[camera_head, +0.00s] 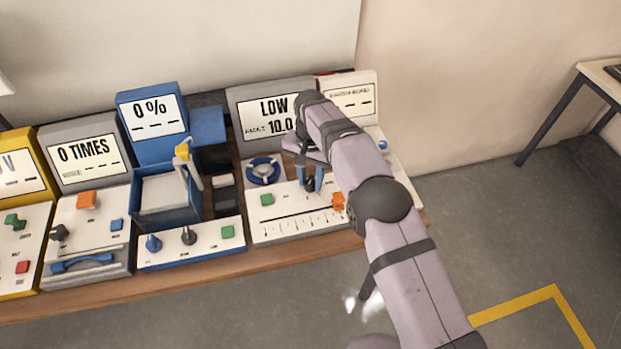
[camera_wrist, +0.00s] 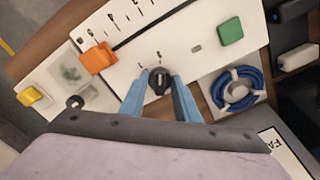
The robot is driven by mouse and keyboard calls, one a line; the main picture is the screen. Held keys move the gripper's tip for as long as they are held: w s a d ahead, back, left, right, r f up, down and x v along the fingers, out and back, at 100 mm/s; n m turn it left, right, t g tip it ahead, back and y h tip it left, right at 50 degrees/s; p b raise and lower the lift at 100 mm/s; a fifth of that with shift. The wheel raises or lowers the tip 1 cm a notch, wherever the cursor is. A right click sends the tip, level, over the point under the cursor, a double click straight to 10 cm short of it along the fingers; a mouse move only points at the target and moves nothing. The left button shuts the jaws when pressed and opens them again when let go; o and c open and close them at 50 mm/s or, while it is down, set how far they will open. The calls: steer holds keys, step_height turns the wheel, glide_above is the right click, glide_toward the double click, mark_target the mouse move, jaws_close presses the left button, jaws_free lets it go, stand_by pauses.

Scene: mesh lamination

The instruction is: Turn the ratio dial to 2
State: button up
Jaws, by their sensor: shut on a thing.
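The black ratio dial (camera_wrist: 159,80) sits on the white panel (camera_wrist: 200,45) of the machine whose screen (camera_head: 268,117) reads LOW and 10.0. Small marks with digits too small to read stand beside the dial. My gripper (camera_wrist: 160,88) has its two blue fingers closed on the dial from both sides. In the head view my gripper (camera_head: 313,182) reaches down onto the panel, and the arm hides part of the machine.
On the same panel are an orange slider knob (camera_wrist: 98,58) on a long slot and a green button (camera_wrist: 230,31). A blue ring (camera_wrist: 236,90) lies beside the panel. More machines stand to the left, including a blue one (camera_head: 152,115) with a 0 % screen.

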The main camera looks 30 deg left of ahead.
mark_target(311, 180)
steer(key=shift+w+r, duration=0.1)
steer(key=shift+r, duration=0.05)
steer(key=o, duration=1)
steer(key=shift+o, duration=0.2)
steer(key=shift+r+b, duration=0.8)
steer(key=shift+r, duration=2.85)
